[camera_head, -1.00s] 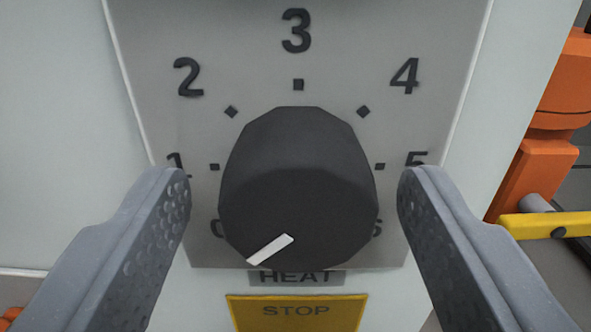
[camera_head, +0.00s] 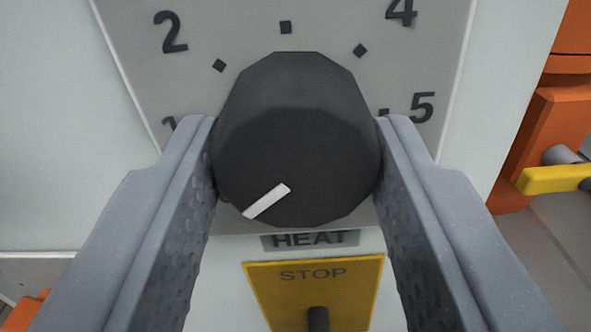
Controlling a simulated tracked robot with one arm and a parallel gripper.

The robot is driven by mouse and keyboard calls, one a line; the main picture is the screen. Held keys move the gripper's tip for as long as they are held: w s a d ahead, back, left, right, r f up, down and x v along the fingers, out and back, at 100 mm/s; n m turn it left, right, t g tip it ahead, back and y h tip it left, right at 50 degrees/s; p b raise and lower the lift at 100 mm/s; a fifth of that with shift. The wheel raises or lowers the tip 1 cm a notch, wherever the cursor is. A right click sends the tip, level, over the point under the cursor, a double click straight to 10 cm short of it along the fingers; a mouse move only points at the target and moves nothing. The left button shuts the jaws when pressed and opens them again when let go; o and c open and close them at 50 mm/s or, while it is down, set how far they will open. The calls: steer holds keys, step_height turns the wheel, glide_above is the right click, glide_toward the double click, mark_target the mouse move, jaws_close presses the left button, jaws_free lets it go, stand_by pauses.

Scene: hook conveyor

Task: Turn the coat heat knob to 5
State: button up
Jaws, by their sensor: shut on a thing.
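The heat knob (camera_head: 298,125) is a dark, many-sided dial with a white pointer line. The pointer is at the lower left, toward where the 0 mark lies; that mark is now hidden. My gripper (camera_head: 297,150) is shut on the knob, one finger at its left side and one at its right. The dial plate (camera_head: 330,30) is grey; 2, 4 and 5 show, the 1 is partly covered by the left finger, and the 3 is out of the frame. The HEAT label (camera_head: 310,239) is just below the knob.
A yellow STOP plate (camera_head: 280,300) with a dark stub (camera_head: 318,318) sits below the knob, between my fingers. At the right are an orange part (camera_head: 555,120) and a yellow bar (camera_head: 555,180). The pale panel to the left of the dial is clear.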

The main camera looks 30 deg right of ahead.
steer(key=shift+a+f+m+b, duration=0.15)
steer(key=shift+m+b, duration=0.15)
steer(key=shift+m, duration=0.9)
steer(key=m+b, duration=0.2)
steer(key=m, duration=0.1)
steer(key=shift+m, duration=0.3)
steer(key=m+b, duration=0.5)
steer(key=shift+f, duration=0.1)
steer(key=m+b, duration=0.5)
steer(key=m, duration=0.1)
steer(key=m+b, duration=0.9)
steer(key=m, duration=0.1)
steer(key=shift+m, duration=0.4)
steer(key=m+b, duration=0.3)
steer(key=m, duration=0.2)
steer(key=shift+r, duration=0.2)
steer(key=m+b, duration=0.1)
steer(key=m, duration=0.2)
steer(key=m+b, duration=0.1)
steer(key=m, duration=0.1)
steer(key=shift+d+m, duration=0.2)
steer(key=shift+m, duration=0.2)
steer(key=shift+s+r+m+b, duration=0.1)
steer(key=shift+r+m+b, duration=0.15)
steer(key=shift+m, duration=0.95)
steer(key=shift+d+f+m, duration=0.1)
steer(key=shift+m, duration=1.1)
